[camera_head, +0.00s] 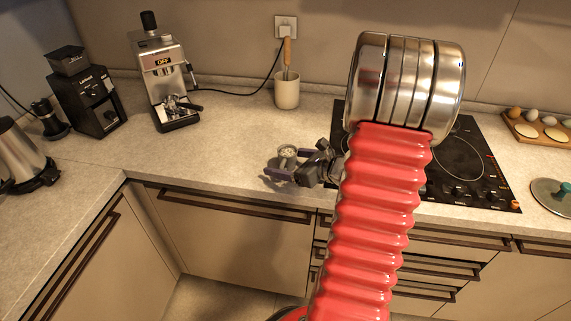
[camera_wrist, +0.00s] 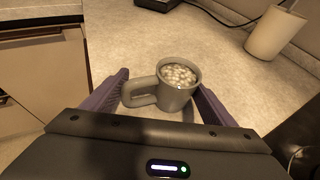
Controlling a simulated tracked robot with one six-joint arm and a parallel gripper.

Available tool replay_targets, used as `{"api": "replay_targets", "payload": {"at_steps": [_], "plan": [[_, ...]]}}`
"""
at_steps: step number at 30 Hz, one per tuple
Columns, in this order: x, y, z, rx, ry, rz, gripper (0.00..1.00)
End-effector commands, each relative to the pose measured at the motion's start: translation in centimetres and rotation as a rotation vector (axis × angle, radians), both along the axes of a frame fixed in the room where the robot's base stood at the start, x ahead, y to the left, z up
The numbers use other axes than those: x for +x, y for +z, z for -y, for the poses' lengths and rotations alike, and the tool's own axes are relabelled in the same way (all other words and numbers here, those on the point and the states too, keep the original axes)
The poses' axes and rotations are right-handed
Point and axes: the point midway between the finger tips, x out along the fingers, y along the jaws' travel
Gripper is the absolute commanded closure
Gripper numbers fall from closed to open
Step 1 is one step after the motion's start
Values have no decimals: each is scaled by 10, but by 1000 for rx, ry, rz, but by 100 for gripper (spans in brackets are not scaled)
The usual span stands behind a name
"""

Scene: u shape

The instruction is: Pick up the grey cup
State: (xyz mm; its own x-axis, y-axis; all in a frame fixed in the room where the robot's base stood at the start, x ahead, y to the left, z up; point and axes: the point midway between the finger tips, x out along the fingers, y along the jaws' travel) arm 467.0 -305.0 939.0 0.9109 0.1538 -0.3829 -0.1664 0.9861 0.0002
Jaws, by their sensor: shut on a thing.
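The grey cup (camera_wrist: 176,92) stands upright between the two purple fingers of my gripper (camera_wrist: 164,97) in the wrist view, its handle toward the left finger. Pale round pieces show inside it. In the head view the cup (camera_head: 287,152) is small, near the counter's front edge, with my gripper (camera_head: 287,172) around it. My gripper is shut on the cup. Whether the cup's base touches the counter or is just above it I cannot tell.
A black stove (camera_head: 465,165) lies to the right. A beige utensil pot (camera_head: 287,92) stands behind the cup. A coffee machine (camera_head: 162,75) and a grinder (camera_head: 88,98) stand at the back left. The counter (camera_head: 225,135) left of the cup is clear.

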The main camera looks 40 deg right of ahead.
Motion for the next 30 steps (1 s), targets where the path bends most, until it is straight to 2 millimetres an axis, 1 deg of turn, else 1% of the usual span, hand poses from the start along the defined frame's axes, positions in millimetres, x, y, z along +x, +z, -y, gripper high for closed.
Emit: {"api": "replay_targets", "payload": {"at_steps": [1, 4, 13, 17, 23, 30], "plan": [[0, 0, 0, 0, 0, 0, 40], [0, 0, 0, 0, 0, 0, 47], [0, 2, 0, -1, 0, 1, 47], [0, 8, 0, -3, 1, 1, 47], [0, 31, 1, -6, 0, 3, 47], [0, 70, 0, -6, 1, 3, 47]]}}
